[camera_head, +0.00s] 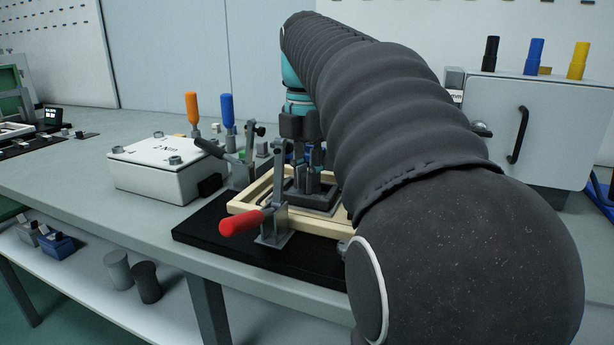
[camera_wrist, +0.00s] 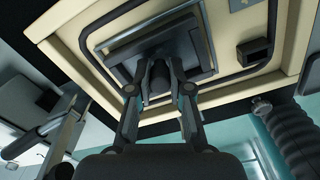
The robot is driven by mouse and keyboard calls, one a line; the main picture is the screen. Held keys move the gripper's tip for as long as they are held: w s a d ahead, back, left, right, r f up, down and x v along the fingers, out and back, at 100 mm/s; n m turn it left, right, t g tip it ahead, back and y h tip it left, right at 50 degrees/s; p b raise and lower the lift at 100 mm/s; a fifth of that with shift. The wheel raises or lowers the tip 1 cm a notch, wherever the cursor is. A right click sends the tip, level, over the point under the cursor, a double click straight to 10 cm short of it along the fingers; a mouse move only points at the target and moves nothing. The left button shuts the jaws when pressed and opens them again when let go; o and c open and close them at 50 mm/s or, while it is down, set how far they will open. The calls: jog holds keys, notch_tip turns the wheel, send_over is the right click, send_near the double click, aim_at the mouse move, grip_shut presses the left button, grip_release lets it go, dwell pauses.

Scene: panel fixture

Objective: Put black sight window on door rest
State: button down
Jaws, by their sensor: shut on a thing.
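The black sight window (camera_head: 322,201) is a dark rectangular frame within the outline of the cream door (camera_head: 244,203). In the wrist view the sight window (camera_wrist: 201,54) shows around and behind my fingertips, slightly askew to the cream door (camera_wrist: 232,100). My gripper (camera_head: 312,168) points down over the door and is shut on the sight window's middle part; its fingers (camera_wrist: 159,77) also show in the wrist view. I cannot tell whether the window touches the door. The door lies on a black mat (camera_head: 210,228), the likely door rest. My arm hides the door's right side.
A red-handled toggle clamp (camera_head: 272,238) stands at the door's front edge, close to my gripper. A white box (camera_head: 158,168) stands left. A white cabinet (camera_head: 550,128) with a black handle stands right. The left bench top (camera_head: 85,155) has free room.

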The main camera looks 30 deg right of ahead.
jog(key=shift+f, duration=0.2)
jog(key=c, duration=1.1)
grip_release()
jog(key=shift+f+b, duration=0.2)
jog(key=shift+b, duration=0.5)
